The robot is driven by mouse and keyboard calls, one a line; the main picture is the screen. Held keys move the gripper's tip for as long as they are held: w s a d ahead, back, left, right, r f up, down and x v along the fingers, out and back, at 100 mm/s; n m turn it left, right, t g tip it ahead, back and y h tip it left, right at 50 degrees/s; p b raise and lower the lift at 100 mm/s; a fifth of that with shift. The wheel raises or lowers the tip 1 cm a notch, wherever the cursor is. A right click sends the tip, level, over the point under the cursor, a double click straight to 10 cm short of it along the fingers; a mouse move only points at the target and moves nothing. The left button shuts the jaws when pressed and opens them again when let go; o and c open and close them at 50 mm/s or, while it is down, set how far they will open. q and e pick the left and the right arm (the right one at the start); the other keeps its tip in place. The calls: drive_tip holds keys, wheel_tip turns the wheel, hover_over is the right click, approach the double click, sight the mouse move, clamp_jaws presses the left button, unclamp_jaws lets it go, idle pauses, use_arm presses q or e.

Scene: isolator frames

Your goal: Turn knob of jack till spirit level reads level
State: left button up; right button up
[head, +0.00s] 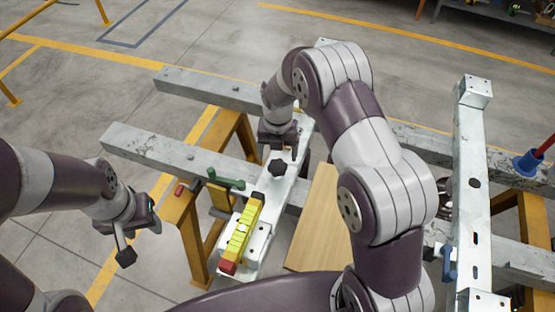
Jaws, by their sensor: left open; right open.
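The yellow spirit level (241,230) with a red end lies along a light metal beam in the middle of the head view; its bubble is too small to read. A black star-shaped knob (277,169) sits on the same beam, beyond the level. The jack's body cannot be made out. My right gripper (284,151) is open, pointing down just beyond the knob; whether it touches the knob cannot be told. My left gripper (136,240) is open and empty at the left, off the beam and away from the level.
Grey steel beams (150,146) rest across yellow trestles (185,225). A green clamp handle (225,180) is close to the level's left. A wooden board (322,225) lies right of the level. Another upright metal frame (468,190) and a blue-based red rod (529,162) stand at the right.

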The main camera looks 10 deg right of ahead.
sight(278, 163)
wheel_tip(278, 163, up, 8)
drive_tip(key=shift+r, duration=0.1)
idle(0.4)
drive_tip(key=s+d+r+m, duration=0.1)
drive_tip(key=s+d+m, duration=0.1)
drive_tip(key=s+m, duration=0.7)
drive_tip(key=s+d+r+m+t, duration=0.1)
drive_tip(key=s+m, duration=0.9)
drive_tip(key=m, duration=1.3)
drive_tip(key=shift+s+d+r+t, duration=0.15)
drive_tip(key=shift+s+d+t, duration=0.15)
drive_tip(key=shift+d, duration=0.35)
drive_tip(key=shift+w, duration=0.15)
